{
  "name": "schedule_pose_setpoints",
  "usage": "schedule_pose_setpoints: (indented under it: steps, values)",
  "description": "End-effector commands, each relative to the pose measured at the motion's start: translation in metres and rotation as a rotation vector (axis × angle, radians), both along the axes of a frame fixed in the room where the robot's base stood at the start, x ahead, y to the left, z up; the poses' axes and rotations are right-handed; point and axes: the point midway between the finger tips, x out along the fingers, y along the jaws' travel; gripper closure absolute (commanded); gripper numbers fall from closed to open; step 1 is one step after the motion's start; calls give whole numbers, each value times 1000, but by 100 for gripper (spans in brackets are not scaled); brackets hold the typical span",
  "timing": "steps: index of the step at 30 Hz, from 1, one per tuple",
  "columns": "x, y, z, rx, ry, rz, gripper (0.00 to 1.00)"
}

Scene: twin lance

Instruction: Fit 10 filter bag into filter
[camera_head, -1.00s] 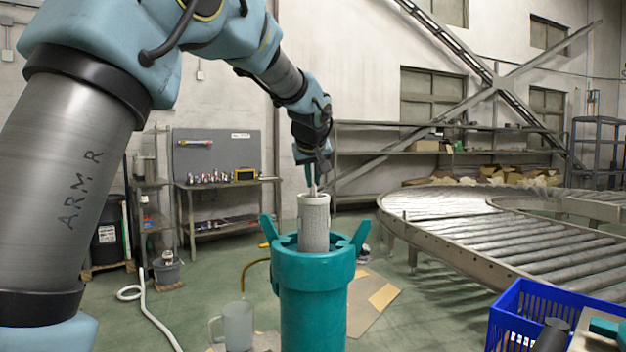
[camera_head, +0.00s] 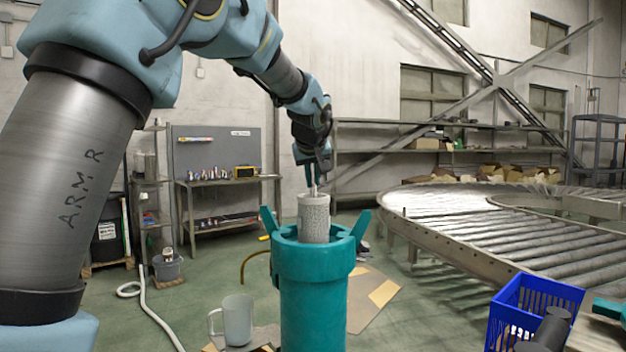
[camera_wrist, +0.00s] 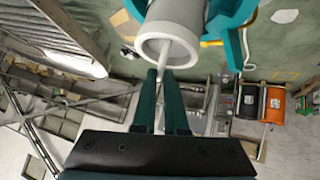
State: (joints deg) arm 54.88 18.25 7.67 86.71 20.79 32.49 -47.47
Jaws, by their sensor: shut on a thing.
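The filter bag (camera_head: 314,216) is a light grey, mesh-textured cylinder with a smooth collar. It stands about upright, its lower part hidden inside the teal filter (camera_head: 314,282), its upper part above the rim. The filter is a tall round housing with upright lugs at its open top. My gripper (camera_head: 312,184) is above the bag, shut on a thin stem at its top. In the wrist view the fingers (camera_wrist: 162,75) close on this stem, in front of the bag's open collar (camera_wrist: 150,50). Part of the filter (camera_wrist: 230,15) shows behind it.
A roller conveyor (camera_head: 490,225) curves along the right. A blue crate (camera_head: 535,300) stands at lower right. A grey mug (camera_head: 237,320) is left of the filter, and a white hose (camera_head: 150,320) lies on the floor. Shelves and a workbench (camera_head: 230,182) line the wall.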

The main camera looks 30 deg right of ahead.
Motion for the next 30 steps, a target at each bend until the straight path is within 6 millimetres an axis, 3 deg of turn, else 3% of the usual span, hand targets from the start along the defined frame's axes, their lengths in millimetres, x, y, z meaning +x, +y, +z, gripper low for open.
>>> schedule_pose_setpoints:
  steps: [30]
  values:
    - [0, 0, -25, 0, 0, 0, 100]
